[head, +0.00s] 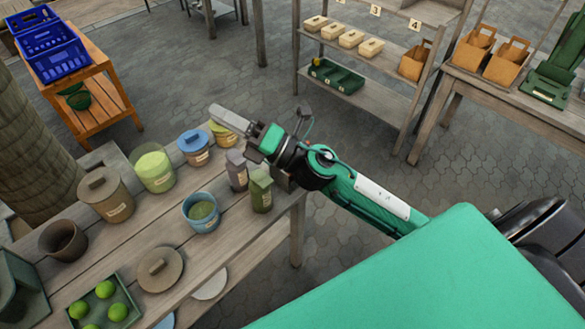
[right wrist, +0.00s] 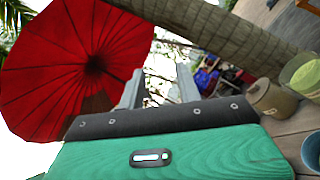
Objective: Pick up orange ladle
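I cannot make out an orange ladle in either view. My right gripper (head: 226,118) reaches over the far right part of the wooden table (head: 232,245), above several jars and apart from them as far as I can tell. In the right wrist view its two grey fingers (right wrist: 158,88) stand apart with nothing between them, so it is open and empty. My left gripper is not in view.
On the table are a lidded brown jar (head: 105,195), a lime-green jar (head: 154,170), a blue jar (head: 195,147), a blue bowl (head: 201,212), a brown cup (head: 62,240) and a tray of green balls (head: 103,304). Shelves (head: 372,95) stand behind. A red parasol (right wrist: 75,60) shows.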

